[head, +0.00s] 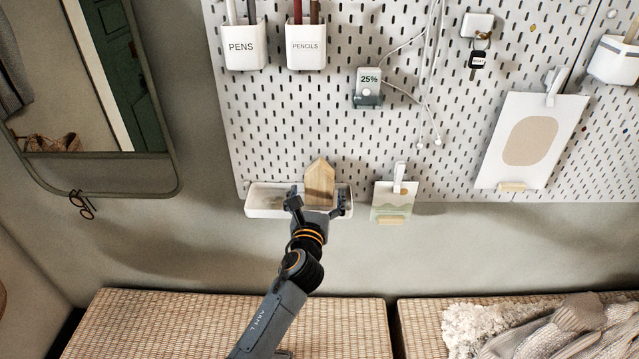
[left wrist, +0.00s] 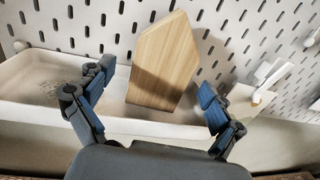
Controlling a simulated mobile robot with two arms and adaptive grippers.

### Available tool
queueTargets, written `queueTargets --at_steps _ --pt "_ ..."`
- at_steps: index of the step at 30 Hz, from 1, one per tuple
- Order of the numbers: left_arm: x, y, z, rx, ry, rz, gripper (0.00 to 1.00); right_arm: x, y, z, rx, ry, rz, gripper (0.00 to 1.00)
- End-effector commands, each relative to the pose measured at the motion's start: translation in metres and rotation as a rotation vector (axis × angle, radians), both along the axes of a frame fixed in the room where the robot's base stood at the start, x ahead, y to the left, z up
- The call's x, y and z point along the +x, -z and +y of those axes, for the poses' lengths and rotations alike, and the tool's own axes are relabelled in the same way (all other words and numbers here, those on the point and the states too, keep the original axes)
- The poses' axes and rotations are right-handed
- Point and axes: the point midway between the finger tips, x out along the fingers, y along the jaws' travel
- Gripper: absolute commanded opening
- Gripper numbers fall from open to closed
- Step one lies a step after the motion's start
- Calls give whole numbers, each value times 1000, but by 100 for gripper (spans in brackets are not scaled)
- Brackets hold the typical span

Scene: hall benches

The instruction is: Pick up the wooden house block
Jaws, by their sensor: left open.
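The wooden house block (head: 320,180) is pale wood with a pointed top. It stands in a white tray (head: 262,201) fixed low on the pegboard. My left gripper (head: 318,203) is at the tray's front, just below the block in the head view, and hides the block's lower part there. In the left wrist view the block (left wrist: 165,62) leans a little to the right, between the two open fingers (left wrist: 150,105) and beyond them. There is a gap on each side, and the fingers hold nothing. My right gripper is not in view.
A small card (head: 393,203) on a clip hangs just right of the tray. White cups of pens (head: 243,47) and pencils (head: 306,46) hang above. Woven benches (head: 230,325) stand below, with a knitted heap (head: 560,330) at right.

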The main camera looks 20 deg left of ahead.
Motion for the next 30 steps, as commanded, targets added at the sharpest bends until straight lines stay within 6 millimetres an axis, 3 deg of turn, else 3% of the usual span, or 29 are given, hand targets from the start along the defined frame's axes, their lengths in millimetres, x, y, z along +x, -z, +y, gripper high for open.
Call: queueTargets --at_steps 6,15,24,25,30 --pt "31 -2 4 0 -1 0 92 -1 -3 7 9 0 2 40" --pt "37 -2 5 0 0 0 92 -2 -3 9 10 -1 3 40" --pt "36 -2 5 0 0 0 33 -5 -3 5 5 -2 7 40" --pt "36 -2 5 0 0 0 30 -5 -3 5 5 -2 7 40" --pt "36 -2 5 0 0 -1 30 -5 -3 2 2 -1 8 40"
